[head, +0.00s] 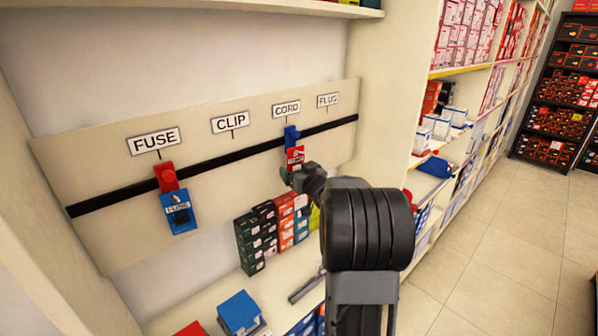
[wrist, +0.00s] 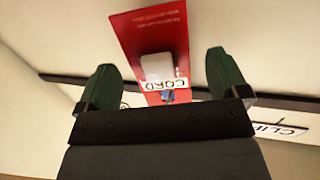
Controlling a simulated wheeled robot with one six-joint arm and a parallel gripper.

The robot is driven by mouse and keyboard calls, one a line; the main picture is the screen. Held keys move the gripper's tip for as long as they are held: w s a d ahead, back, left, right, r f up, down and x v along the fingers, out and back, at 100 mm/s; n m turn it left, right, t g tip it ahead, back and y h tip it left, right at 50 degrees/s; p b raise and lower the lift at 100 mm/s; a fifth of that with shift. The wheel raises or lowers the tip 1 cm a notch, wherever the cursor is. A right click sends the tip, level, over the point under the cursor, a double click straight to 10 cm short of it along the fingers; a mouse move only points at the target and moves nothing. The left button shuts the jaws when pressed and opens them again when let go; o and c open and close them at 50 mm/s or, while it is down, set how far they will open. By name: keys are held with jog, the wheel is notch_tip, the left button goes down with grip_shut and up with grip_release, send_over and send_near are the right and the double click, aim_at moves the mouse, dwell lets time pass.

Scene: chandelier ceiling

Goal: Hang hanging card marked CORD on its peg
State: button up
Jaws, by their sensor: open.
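The red card marked CORD (head: 295,155) hangs upright below the blue peg (head: 291,134) under the CORD label (head: 287,109) on the board. In the wrist view the card (wrist: 155,38) appears upside down, its white CORD patch next to a bit of blue. My gripper (wrist: 160,62) is open, one green finger on either side of the card with gaps to both. In the head view my gripper (head: 291,178) is just below and in front of the card. My gripper hides part of the peg's surroundings, so the exact seating cannot be told.
The CLIP (head: 230,122) and PLUG (head: 328,100) labels show no card below. Several small boxes (head: 270,230) and a blue box (head: 239,312) stand on the shelf below. Stocked shelves line the right.

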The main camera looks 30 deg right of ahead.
jog(key=s+a+b, duration=0.2)
jog(key=s+b, duration=0.1)
jog(key=s, duration=1.1)
jog(key=s+d+f+m+g+h, duration=0.45)
jog(key=s+f+g, duration=0.3)
jog(key=g, duration=0.25)
jog(key=s+a+f+n+g+y, duration=0.1)
jog(key=s+a+n+y, duration=0.1)
jog(key=a, duration=1.2)
jog(key=s+a+n+g+y, duration=0.1)
jog(key=s+a+n+y, duration=0.2)
jog(key=a, duration=1.1)
jog(key=shift+f+n+g+y, duration=0.4)
jog(key=shift+n+y, duration=0.05)
jog(key=shift+y, duration=0.4)
jog(key=shift+s+a, duration=0.1)
